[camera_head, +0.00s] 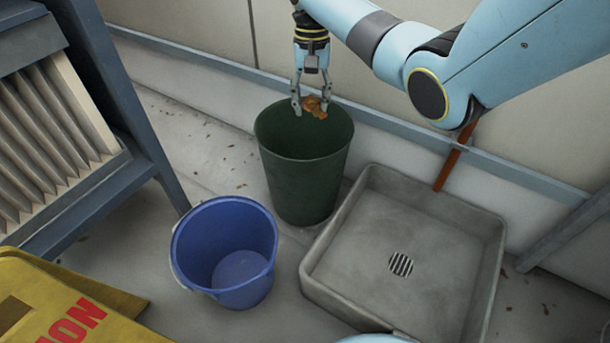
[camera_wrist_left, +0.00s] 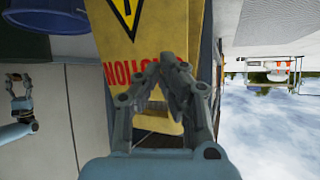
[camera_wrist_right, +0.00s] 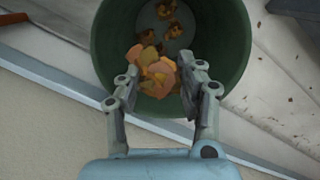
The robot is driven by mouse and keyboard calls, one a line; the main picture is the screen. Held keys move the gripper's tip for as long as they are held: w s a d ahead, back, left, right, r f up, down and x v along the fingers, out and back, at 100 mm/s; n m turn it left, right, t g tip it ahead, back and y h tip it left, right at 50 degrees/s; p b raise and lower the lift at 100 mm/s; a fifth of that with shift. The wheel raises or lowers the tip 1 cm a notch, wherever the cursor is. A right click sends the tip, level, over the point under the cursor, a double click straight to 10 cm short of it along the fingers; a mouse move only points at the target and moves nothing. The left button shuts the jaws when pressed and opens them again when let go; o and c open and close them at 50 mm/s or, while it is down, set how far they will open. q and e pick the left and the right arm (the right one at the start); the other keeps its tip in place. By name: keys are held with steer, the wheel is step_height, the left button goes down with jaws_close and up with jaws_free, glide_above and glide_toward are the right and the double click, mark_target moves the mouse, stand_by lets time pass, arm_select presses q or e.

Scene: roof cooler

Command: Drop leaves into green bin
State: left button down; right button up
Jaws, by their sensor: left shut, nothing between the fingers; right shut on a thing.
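The green bin (camera_head: 300,185) stands upright against the wall behind the blue bucket. My right gripper (camera_head: 311,106) is above the bin's mouth and is shut on a clump of orange-brown leaves (camera_head: 314,107). In the right wrist view the held leaves (camera_wrist_right: 152,72) sit between the fingertips, over the opening of the green bin (camera_wrist_right: 108,35). More brown leaves (camera_wrist_right: 172,27) lie inside the bin. My left gripper (camera_wrist_left: 166,78) is shut and empty in front of the yellow caution sign; its fingers are not in the head view.
A blue bucket (camera_head: 207,250) stands in front of the bin. A grey basin with a drain (camera_head: 455,250) is on the right. A louvred metal unit (camera_head: 50,120) and a yellow caution sign (camera_head: 75,305) are on the left. Small debris dots the floor.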

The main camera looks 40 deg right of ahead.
stand_by(0.3)
steer(key=o, duration=0.9)
steer(key=shift+o, duration=0.2)
steer(key=shift+r, duration=0.1)
steer(key=r, duration=0.7)
steer(key=shift+w+d+r, duration=0.1)
steer(key=shift+w+d, duration=0.15)
steer(key=shift+w, duration=0.15)
